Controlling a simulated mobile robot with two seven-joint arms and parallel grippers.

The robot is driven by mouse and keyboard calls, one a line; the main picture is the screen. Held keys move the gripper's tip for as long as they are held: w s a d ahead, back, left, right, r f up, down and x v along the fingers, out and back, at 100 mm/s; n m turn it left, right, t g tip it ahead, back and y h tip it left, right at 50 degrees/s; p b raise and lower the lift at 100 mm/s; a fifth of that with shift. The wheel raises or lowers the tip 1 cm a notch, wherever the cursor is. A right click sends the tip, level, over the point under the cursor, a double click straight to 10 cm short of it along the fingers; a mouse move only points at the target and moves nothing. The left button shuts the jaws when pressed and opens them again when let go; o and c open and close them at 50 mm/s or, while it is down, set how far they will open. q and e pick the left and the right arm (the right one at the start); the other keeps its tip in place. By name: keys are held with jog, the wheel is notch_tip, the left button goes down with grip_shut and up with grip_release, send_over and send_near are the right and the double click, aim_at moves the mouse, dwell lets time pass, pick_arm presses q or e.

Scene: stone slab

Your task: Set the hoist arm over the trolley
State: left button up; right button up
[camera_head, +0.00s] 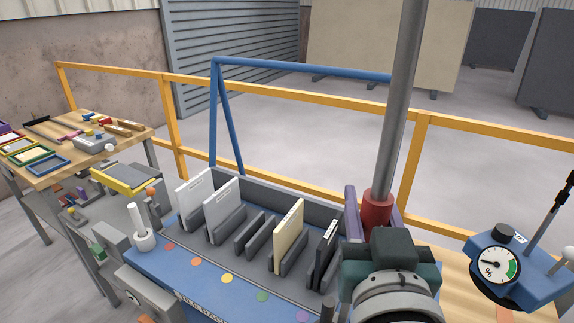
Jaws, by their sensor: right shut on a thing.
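My right gripper (376,213) comes in from the bottom, right of centre. Its purple fingers are shut around a red collar (376,208) at the foot of a tall grey pole (398,100). The pole leans slightly right and runs out of the top of the view. A blue frame (213,110) with a brace and a long top beam (300,68) stands behind the rack; the beam's right end meets or passes behind the pole. I cannot tell for sure which part is the hoist arm or which is the trolley. My left gripper is not in view.
A blue-based rack (185,272) holds several upright slabs in grey slots, some slots empty. A wooden table (135,138) with small items stands left. A blue dial gauge (495,268) is at right. A yellow railing (170,130) crosses behind; open floor lies beyond.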

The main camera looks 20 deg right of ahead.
grip_shut()
dwell(0.8)
